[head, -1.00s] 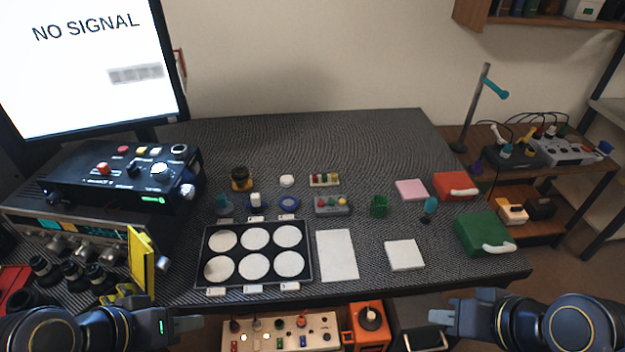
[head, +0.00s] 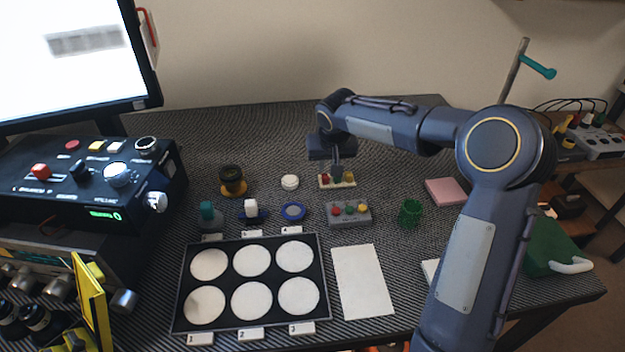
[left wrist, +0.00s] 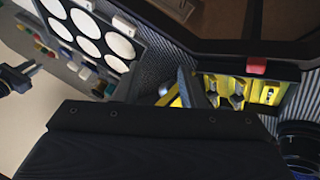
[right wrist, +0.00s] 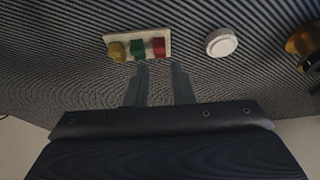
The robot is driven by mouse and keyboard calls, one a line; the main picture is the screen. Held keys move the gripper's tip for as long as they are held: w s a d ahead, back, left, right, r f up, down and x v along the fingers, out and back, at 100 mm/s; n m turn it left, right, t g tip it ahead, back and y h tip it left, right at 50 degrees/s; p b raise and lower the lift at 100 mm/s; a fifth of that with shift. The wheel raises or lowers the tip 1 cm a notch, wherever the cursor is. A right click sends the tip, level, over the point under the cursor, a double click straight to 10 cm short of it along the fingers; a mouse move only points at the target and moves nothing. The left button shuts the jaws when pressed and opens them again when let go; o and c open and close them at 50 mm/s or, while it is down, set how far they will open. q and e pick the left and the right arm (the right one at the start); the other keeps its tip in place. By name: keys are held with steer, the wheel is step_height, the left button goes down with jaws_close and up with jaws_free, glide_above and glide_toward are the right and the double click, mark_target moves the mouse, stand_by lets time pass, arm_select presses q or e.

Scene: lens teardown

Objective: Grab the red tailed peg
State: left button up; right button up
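A small white block (head: 340,184) on the mat holds a red peg (head: 325,178), a green peg and a yellow peg in a row. The red peg also shows in the right wrist view (right wrist: 158,46), at the right end of the row. Whether it has a tail cannot be seen. My right gripper (head: 337,161) is above and behind the block, fingers pointing down. In the right wrist view its fingers (right wrist: 160,68) are apart and empty, with the red peg just past the gap. My left gripper (left wrist: 180,88) shows only partly in the left wrist view.
A grey block (head: 349,214) with red, green and yellow knobs stands in front of the white block. A white round cap (head: 290,182) is to its left, a green cup (head: 410,213) to its right. A black tray (head: 323,270) with white discs lies nearer.

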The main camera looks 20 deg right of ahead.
mark_target(326, 177)
steer(key=x, duration=0.6)
steer(key=shift+f, duration=0.35)
jaws_close()
